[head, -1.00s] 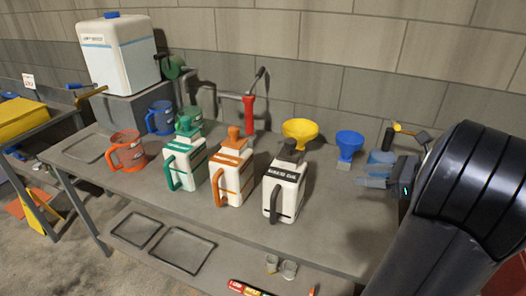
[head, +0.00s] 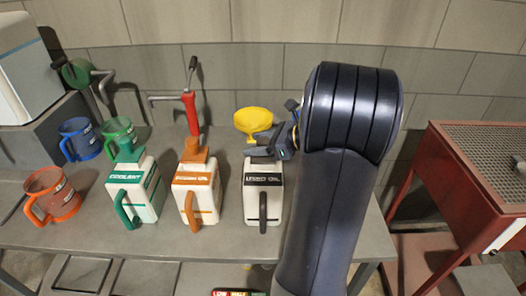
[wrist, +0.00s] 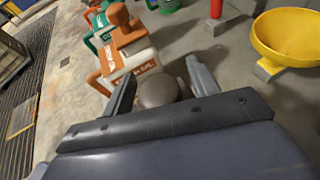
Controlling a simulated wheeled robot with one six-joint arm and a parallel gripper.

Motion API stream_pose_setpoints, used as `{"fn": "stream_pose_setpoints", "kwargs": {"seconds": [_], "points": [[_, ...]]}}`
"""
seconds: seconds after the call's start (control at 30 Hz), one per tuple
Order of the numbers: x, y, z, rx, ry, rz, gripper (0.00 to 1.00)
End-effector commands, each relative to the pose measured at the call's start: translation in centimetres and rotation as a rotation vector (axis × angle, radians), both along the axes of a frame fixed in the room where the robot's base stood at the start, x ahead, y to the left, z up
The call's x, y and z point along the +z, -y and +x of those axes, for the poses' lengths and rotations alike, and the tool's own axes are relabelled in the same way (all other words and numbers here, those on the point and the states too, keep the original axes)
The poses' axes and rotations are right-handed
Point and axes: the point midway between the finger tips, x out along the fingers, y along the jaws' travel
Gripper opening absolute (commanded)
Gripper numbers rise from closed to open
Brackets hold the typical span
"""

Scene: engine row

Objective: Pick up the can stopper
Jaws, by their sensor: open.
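The white can with a black label and dark handle (head: 263,192) stands upright on the bench, nearest to my arm. Its dark grey stopper (wrist: 158,90) shows as a round knob in the wrist view, between my two fingers. My gripper (wrist: 162,88) is open, with one finger on each side of the knob and gaps showing. In the head view my gripper (head: 262,149) is over the top of this can and hides the stopper. I cannot tell how deep the fingers reach around it.
The orange-labelled can (head: 196,195) and green-labelled can (head: 136,190) stand to the left with their stoppers on. A yellow funnel (head: 252,121) stands just behind my gripper. Jugs (head: 52,193) are at the far left. A red cabinet (head: 470,190) stands right of the bench.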

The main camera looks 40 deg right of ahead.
Motion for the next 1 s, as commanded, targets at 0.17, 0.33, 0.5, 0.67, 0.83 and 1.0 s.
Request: {"fn": "stream_pose_setpoints", "kwargs": {"seconds": [0.17,0.33,0.5,0.67,0.83,1.0], "points": [[-0.14,-0.11,0.21,-0.002,0.0,-0.001,0.57],[-0.12,-0.1,0.2,-0.001,0.0,0.0,0.5],[-0.11,-0.1,0.18,-0.001,0.0,0.0,0.36],[-0.11,-0.1,0.18,-0.001,0.0,0.0,0.23],[-0.09,-0.09,0.18,-0.001,0.0,0.0,0.09],[-0.08,-0.09,0.19,-0.001,0.0,0.0,0.07]]}}
